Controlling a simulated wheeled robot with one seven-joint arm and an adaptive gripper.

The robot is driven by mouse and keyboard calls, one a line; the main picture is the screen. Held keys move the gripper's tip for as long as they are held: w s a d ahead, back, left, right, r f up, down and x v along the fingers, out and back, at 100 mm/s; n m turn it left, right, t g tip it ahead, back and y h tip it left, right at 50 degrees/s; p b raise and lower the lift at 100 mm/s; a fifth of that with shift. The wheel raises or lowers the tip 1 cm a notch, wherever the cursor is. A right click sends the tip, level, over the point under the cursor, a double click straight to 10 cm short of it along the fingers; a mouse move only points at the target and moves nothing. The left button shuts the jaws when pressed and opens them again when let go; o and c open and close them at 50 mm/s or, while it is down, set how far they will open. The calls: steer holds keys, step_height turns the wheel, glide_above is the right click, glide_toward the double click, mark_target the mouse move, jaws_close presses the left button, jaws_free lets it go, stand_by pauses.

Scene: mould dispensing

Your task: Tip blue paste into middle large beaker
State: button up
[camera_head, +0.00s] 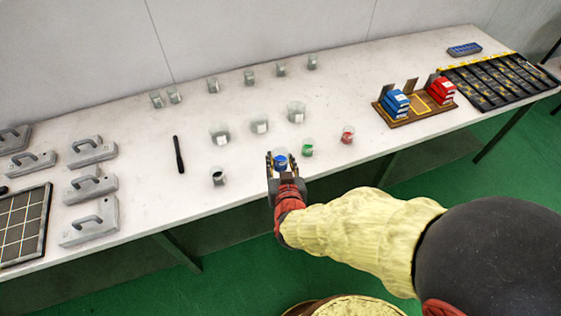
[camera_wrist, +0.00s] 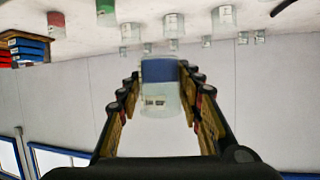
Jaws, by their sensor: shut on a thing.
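A small clear beaker of blue paste (camera_head: 281,163) is between the fingers of my gripper (camera_head: 282,160), near the table's front edge. In the wrist view, which looks upside down, the blue-paste beaker (camera_wrist: 160,88) sits between the two finger rows of my gripper (camera_wrist: 160,100). The gripper is shut on it, and it looks upright. I cannot tell whether its base touches the table. The middle large beaker (camera_head: 260,125) stands behind and slightly left of it, looks empty and carries a white label. It also shows in the wrist view (camera_wrist: 173,25).
Other large beakers stand left (camera_head: 220,134) and right (camera_head: 296,113) of the middle one. Small beakers hold green (camera_head: 308,148), red (camera_head: 347,135) and black (camera_head: 218,178) paste. Several small clear beakers line the back. A black stick (camera_head: 179,155) lies left. A wooden tray (camera_head: 412,118) stands right.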

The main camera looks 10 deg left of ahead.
mark_target(281, 151)
steer(key=shift+r+p, duration=1.65)
steer(key=shift+r, duration=0.8)
steer(key=shift+f, duration=0.1)
steer(key=shift+w, duration=0.1)
